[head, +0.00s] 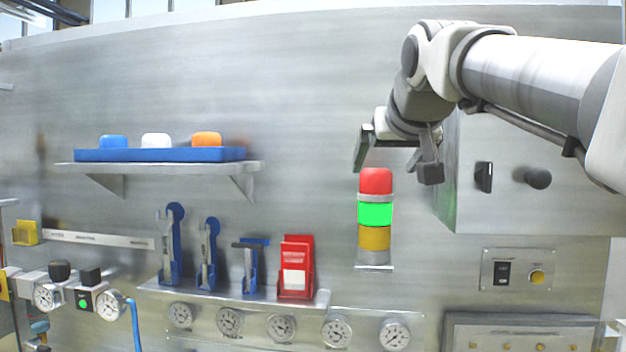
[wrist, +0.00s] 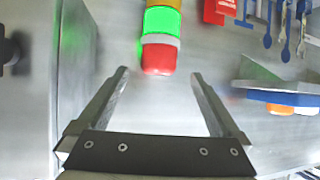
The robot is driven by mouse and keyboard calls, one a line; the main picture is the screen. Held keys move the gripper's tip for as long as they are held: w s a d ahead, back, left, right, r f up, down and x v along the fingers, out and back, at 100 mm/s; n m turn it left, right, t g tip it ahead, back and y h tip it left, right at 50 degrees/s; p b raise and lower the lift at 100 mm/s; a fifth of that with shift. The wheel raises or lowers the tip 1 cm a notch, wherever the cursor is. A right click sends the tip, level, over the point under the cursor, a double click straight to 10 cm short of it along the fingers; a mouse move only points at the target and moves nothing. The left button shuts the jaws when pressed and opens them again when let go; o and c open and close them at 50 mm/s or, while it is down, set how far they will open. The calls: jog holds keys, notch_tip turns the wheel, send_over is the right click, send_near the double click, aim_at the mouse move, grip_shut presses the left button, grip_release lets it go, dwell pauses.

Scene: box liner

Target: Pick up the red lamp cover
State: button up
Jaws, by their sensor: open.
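The red lamp cover (head: 376,181) is the dome on top of a stack light, above a green lit section (head: 375,214) and an amber section (head: 375,238). My gripper (head: 393,172) is open above it in the head view, its fingers spread to either side. In the wrist view the red cover (wrist: 159,59) is just beyond the fingertips, roughly midway between them, and the gap between my gripper fingers (wrist: 160,75) is empty. I see no contact with the cover.
A grey cabinet (head: 520,200) with knobs stands close at the right. A shelf (head: 165,167) with a blue tray (head: 125,155) of coloured caps is on the left. Below it, a lower shelf (head: 220,296) holds blue tools and a red holder (head: 297,265).

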aim_at(379, 172)
jog(key=x, duration=0.3)
jog(key=shift+w, duration=0.25)
jog(key=shift+p+x, duration=1.05)
jog(key=shift+x, duration=1.65)
jog(key=shift+w+r, duration=0.1)
jog(key=shift+r, duration=0.1)
jog(key=shift+c, duration=0.3)
jog(key=c, duration=1.2)
jog(key=shift+c, duration=0.3)
jog(key=shift+r, duration=0.15)
